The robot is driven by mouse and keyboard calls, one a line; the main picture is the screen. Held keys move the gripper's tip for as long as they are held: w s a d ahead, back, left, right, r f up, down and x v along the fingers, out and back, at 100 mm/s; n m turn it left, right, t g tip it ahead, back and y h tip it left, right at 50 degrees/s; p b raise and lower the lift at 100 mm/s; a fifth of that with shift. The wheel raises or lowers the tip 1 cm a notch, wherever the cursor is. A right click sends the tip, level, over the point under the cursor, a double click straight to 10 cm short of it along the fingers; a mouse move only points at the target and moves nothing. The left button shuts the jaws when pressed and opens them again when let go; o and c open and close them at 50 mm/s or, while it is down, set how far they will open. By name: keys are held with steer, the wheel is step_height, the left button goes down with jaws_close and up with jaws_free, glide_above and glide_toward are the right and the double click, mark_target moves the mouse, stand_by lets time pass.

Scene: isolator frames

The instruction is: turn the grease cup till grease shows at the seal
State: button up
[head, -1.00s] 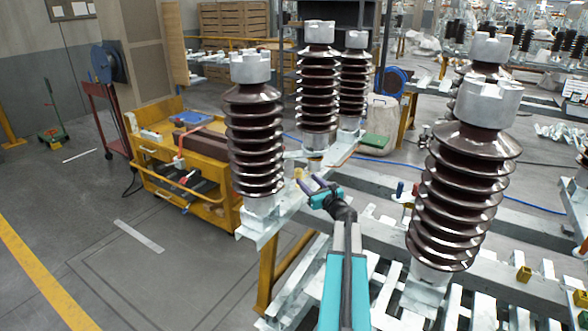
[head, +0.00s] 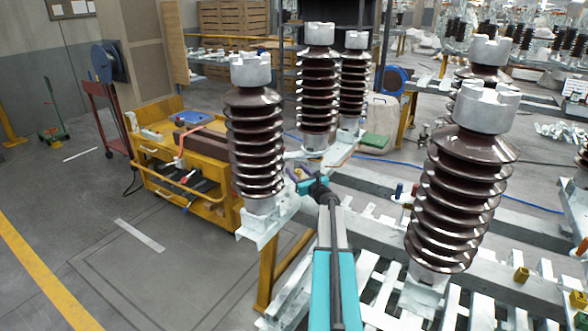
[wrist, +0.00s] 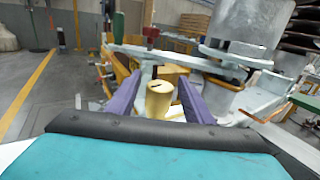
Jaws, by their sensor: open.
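The brass-coloured grease cup (wrist: 159,98) stands between my gripper's two purple fingers in the wrist view, a dark slot on its top. It is small in the head view (head: 298,172), at the steel frame beside an insulator base. My gripper (wrist: 158,102) is open, a finger on either side of the cup. A gap shows at the right finger; I cannot tell whether the left finger touches. In the head view my gripper (head: 302,181) is partly hidden by its own wrist. I cannot make out the seal or any grease.
A brown ribbed insulator (head: 255,140) stands close on the left, another (head: 318,90) just behind the cup, and a large one (head: 462,195) on the right. A yellow tool cart (head: 180,160) stands at the left. The floor at the lower left is clear.

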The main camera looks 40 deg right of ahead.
steer(key=shift+x, duration=1.3)
steer(key=shift+a, duration=0.1)
steer(key=c, duration=1)
steer(key=shift+c, duration=0.2)
steer(key=m+g+h+b, duration=0.1)
steer(key=h+b, duration=0.1)
steer(key=b, duration=0.2)
steer(key=d+m+g+h+b, duration=0.1)
steer(key=m+h+b, duration=0.1)
steer(key=b, duration=0.2)
steer(key=shift+s+f+b, duration=0.2)
steer(key=shift+s+b, duration=0.05)
steer(key=shift+b, duration=0.05)
steer(key=m+g+h+b, duration=0.1)
steer(key=b, duration=0.2)
steer(key=m+h+b, duration=0.1)
steer(key=b, duration=0.2)
steer(key=g+h+b, duration=0.1)
steer(key=b, duration=0.3)
steer(key=shift+s+d+r+m+g+h, duration=0.1)
steer(key=shift+s+d+m+g+h, duration=0.2)
steer(key=shift+d+m+h, duration=0.1)
steer(key=shift+r+g+b, duration=0.15)
steer(key=shift+g+b, duration=0.15)
steer(key=shift+b, duration=0.15)
steer(key=o, duration=1)
steer(key=shift+o, duration=0.2)
